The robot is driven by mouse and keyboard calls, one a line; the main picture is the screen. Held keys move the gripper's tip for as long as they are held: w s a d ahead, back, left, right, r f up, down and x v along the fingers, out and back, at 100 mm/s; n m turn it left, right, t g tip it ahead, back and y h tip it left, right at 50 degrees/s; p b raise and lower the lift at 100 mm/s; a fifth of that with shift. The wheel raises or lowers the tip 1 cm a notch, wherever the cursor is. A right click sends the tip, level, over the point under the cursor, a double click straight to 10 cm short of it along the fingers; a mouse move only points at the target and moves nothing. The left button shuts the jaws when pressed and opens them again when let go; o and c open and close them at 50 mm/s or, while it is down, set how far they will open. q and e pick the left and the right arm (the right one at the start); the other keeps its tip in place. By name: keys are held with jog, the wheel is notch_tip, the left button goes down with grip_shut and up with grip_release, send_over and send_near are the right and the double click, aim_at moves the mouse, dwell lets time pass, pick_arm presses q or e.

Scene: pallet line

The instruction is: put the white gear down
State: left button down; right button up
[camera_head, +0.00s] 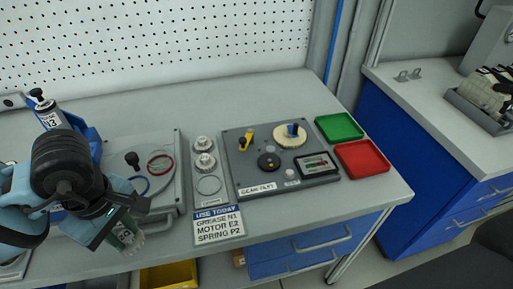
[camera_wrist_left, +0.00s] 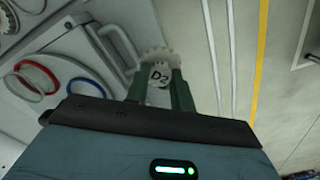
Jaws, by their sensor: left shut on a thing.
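My left gripper (camera_head: 121,228) is shut on the white gear (camera_head: 137,246), near the bench's front edge at the left. In the left wrist view the gripper's dark green fingers (camera_wrist_left: 158,88) hold the gear (camera_wrist_left: 158,57), which has a toothed rim and a round face marked D2. In the head view the fingers hide part of the gear. A grey board (camera_head: 235,165) labelled as a gear plate carries a cream gear (camera_head: 289,137), a black gear (camera_head: 268,161) and a yellow part. My right gripper is not in view.
Two white gears (camera_head: 204,152) and a pale ring (camera_head: 208,185) lie left of the board. A sign (camera_head: 218,224) reads GREASE N1, MOTOR E2, SPRING P2. A green tray (camera_head: 339,126) and a red tray (camera_head: 363,158) stand right. Red (camera_head: 160,158) and blue rings lie left.

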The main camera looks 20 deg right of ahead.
pick_arm(q)
jog(key=s+a+f+m, duration=0.1)
jog(key=s+a+m, duration=0.2)
jog(key=m, duration=0.7)
jog(key=shift+a+f, duration=0.35)
jog(key=shift+a, duration=0.8)
